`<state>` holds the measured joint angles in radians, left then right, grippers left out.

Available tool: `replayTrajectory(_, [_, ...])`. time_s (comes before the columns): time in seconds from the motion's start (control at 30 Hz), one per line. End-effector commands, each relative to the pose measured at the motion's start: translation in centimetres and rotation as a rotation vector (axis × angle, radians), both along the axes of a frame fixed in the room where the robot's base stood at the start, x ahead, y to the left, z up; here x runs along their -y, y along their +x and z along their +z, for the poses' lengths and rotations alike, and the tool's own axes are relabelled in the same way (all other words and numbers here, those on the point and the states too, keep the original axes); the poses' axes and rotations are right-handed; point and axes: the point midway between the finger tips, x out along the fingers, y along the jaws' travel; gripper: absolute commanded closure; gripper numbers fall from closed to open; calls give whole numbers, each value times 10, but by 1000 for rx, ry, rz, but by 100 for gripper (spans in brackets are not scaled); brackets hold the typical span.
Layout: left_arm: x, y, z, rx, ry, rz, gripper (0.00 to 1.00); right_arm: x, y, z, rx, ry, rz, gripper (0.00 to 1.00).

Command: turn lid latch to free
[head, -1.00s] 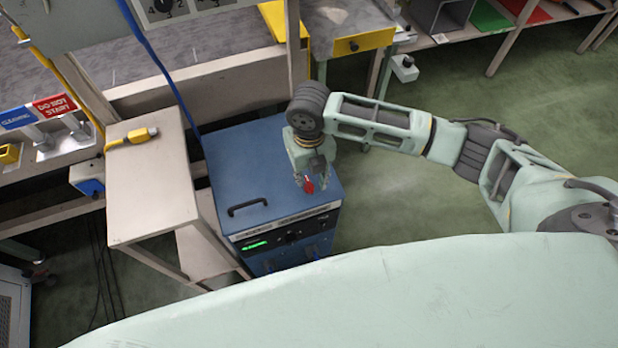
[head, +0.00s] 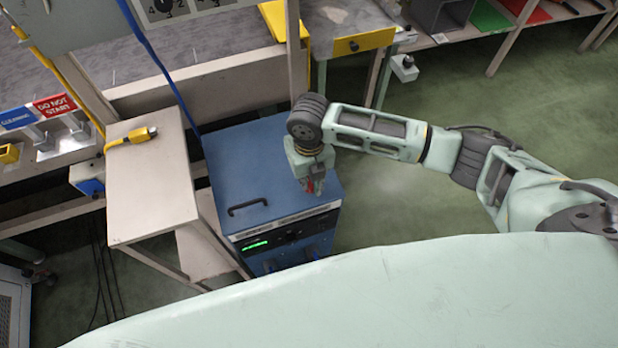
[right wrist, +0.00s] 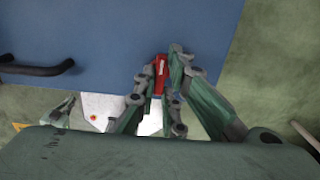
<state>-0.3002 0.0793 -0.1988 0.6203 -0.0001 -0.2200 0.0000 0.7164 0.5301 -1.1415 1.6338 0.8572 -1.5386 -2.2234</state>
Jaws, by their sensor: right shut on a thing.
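The red latch (right wrist: 158,73) sits on the lid of the blue cabinet (head: 262,160), near its front right part. My right gripper (head: 314,186) is over that part of the lid and hides most of the latch in the head view. In the right wrist view the fingers of the right gripper (right wrist: 163,66) are shut on the red latch, one on each side. The lid's dark handle (head: 248,206) is to the left of the gripper; it also shows in the right wrist view (right wrist: 35,67). My left gripper is not in view.
A beige side table (head: 150,190) with a yellow plug (head: 132,136) on it stands left of the cabinet. A blue cable runs down behind the cabinet. A yellow-fronted bench (head: 360,44) stands behind. The green floor to the right is open.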

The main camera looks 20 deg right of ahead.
Motion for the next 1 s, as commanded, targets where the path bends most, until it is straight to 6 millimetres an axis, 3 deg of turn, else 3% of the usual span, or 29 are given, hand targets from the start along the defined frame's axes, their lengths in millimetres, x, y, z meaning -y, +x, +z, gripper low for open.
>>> replayTrajectory(0.47, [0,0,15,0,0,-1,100,0,0,4,0,-1,-90,100])
replayTrajectory(1.0, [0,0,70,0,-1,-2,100,0,0,6,-1,0,-558,100])
